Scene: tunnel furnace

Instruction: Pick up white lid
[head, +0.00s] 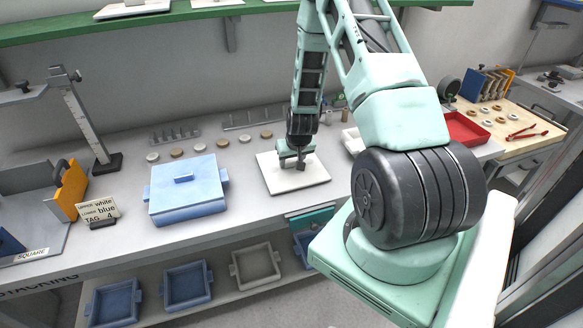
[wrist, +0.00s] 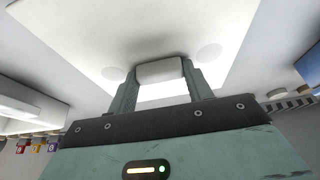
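The white lid (head: 310,181) is a flat square plate at the middle of the bench, near its front edge. In the wrist view the white lid (wrist: 90,45) fills the upper middle, with its block handle (wrist: 160,71) at the centre. My gripper (head: 297,161) is over the middle of the lid and covers the handle in the head view. In the wrist view my gripper (wrist: 160,78) has one finger on each side of the handle, both appearing to touch it. The lid looks level; I cannot tell whether it rests on the bench.
A blue lidded box (head: 187,199) stands left of the lid. A sign (head: 97,209) stands farther left. A red tray (head: 464,128) is to the right. Several round pieces (head: 199,148) lie behind. A green shelf (head: 180,17) runs above; empty trays (head: 255,264) sit below.

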